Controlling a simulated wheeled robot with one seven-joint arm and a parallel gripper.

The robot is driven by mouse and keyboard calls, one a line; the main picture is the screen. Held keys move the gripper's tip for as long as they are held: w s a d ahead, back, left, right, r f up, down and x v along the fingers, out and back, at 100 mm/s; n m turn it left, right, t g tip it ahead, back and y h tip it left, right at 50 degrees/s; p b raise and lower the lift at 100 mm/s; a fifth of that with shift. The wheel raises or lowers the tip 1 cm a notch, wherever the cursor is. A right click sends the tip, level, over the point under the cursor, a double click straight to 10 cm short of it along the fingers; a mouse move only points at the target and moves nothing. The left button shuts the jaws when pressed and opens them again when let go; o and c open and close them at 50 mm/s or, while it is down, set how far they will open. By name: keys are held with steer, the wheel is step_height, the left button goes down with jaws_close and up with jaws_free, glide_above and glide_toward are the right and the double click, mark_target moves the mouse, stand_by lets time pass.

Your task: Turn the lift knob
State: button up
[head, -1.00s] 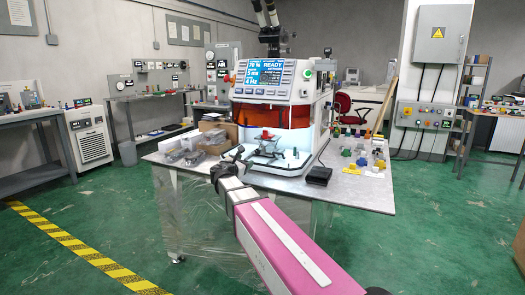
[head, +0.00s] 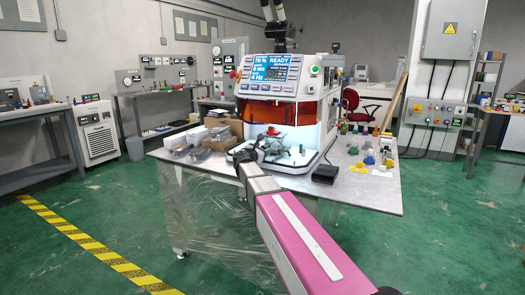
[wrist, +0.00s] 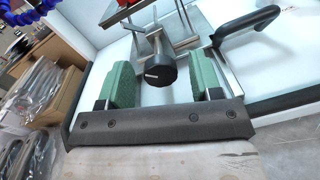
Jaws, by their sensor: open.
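The lift knob (wrist: 160,68) is a black cylinder with a small white mark, on a metal shaft, in the middle of the wrist view. My gripper (wrist: 164,82) is open, with one green-padded finger on each side of the knob. Gaps show between the knob and both pads, and nothing is held. In the head view my gripper (head: 258,157) is at the open, lit front of the white machine (head: 308,88). The knob is too small and covered to make out there.
A black bar handle (wrist: 250,35) is close on the right in the wrist view. Clear bags and a cardboard box (wrist: 55,80) are on the left. In the head view, a black pedal box (head: 326,174) and several small coloured parts are on the table right of the machine.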

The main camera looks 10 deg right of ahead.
steer(key=shift+w+d, duration=0.1)
steer(key=shift+w, duration=0.05)
steer(key=c, duration=0.9)
steer(key=shift+m, duration=0.3)
steer(key=m, duration=0.8)
steer(key=shift+y, duration=0.3)
steer(key=shift+m, duration=0.4)
